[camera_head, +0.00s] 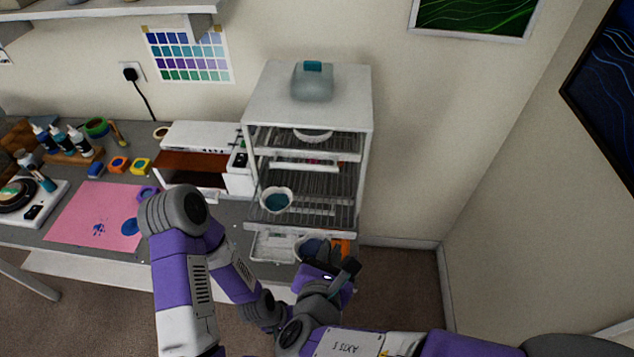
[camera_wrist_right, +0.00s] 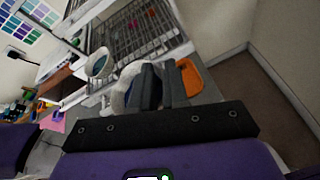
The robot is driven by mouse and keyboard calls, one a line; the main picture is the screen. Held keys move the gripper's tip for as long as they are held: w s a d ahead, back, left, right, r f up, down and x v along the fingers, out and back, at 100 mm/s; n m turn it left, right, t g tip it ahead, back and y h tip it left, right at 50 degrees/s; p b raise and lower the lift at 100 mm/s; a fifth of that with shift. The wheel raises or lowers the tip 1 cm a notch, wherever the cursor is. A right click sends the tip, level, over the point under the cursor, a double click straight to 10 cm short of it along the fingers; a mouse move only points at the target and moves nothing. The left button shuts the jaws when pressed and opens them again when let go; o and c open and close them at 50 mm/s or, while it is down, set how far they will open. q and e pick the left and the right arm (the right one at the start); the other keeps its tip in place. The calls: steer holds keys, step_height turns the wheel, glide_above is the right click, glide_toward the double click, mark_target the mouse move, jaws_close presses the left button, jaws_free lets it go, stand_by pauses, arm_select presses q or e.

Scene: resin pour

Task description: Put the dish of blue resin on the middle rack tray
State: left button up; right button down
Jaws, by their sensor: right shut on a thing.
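My right gripper (camera_head: 324,254) is shut on a white dish of dark blue resin (camera_head: 309,245) in front of the rack's lower end, beside its right part. In the right wrist view the white dish (camera_wrist_right: 125,84) is partly hidden behind my dark fingers (camera_wrist_right: 158,86). The white rack (camera_head: 308,98) has several wire trays. A white dish with teal contents (camera_head: 276,202) sits at the left on a lower tray (camera_head: 325,208); it also shows in the right wrist view (camera_wrist_right: 98,64). Another white dish (camera_head: 313,135) is on the top tray. My left gripper is not visible.
A clear container with a teal cap (camera_head: 312,84) stands on the rack. An orange tray (camera_wrist_right: 190,77) lies right of my fingers. A white tray (camera_head: 268,248) lies below the rack's left side. A pink mat (camera_head: 90,215) and bottles (camera_head: 78,141) are at left.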

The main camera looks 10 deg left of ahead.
steer(key=shift+w+d+r+p, duration=0.15)
steer(key=shift+w+p, duration=0.15)
steer(key=shift+w, duration=0.15)
steer(key=shift+w+d+r+p, duration=0.1)
steer(key=shift+w+p, duration=0.15)
steer(key=shift+w, duration=0.15)
steer(key=w, duration=0.9)
steer(key=w+d, duration=0.1)
steer(key=w, duration=0.4)
steer(key=shift+w+f+b, duration=0.25)
steer(key=shift+w+b, duration=0.05)
steer(key=shift+b, duration=0.1)
steer(key=f, duration=0.1)
steer(key=f+b, duration=0.1)
steer(key=f, duration=0.1)
steer(key=shift+w+f, duration=0.3)
steer(key=shift+w, duration=0.05)
steer(key=shift+r, duration=0.1)
steer(key=c, duration=1.1)
jaws_free()
